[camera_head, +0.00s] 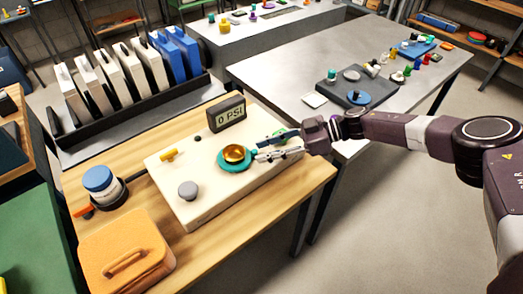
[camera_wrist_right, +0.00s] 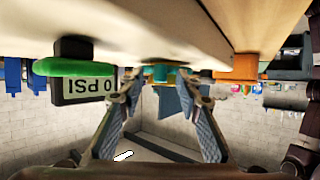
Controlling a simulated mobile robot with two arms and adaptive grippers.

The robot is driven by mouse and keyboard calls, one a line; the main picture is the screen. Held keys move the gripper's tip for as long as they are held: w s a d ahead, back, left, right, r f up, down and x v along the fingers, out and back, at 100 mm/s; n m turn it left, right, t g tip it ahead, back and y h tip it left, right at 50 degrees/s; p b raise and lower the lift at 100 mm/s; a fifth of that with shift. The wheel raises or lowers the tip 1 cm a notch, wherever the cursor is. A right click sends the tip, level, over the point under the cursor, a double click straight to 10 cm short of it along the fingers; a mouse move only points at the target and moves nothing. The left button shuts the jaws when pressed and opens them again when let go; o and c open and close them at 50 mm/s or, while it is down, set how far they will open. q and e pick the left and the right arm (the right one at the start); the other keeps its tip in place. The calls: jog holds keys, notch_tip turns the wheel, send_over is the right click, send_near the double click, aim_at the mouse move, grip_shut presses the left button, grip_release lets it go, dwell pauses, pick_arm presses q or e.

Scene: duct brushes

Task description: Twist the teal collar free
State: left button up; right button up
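The teal collar (camera_head: 221,165) is a ring around a gold fitting (camera_head: 234,152) on top of a cream box (camera_head: 205,203). My right gripper (camera_head: 257,147) reaches in from the right, low over the box, with its fingers at the collar's right side. In the right wrist view its two fingers (camera_wrist_right: 162,80) are apart, and the teal collar (camera_wrist_right: 160,72) shows between and beyond the tips. I cannot tell whether a finger touches it. My left gripper is not in view.
A display (camera_head: 226,114) reading 0 PSI stands at the box's back edge. A yellow lever (camera_head: 169,155) and a grey knob (camera_head: 188,190) are on the box. A green disc (camera_wrist_right: 75,67) is close in the wrist view. An orange case (camera_head: 127,250) and blue-topped canister (camera_head: 99,180) stand left.

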jog(key=v, duration=1)
jog(key=shift+d+r, duration=0.2)
jog(key=shift+s, duration=0.1)
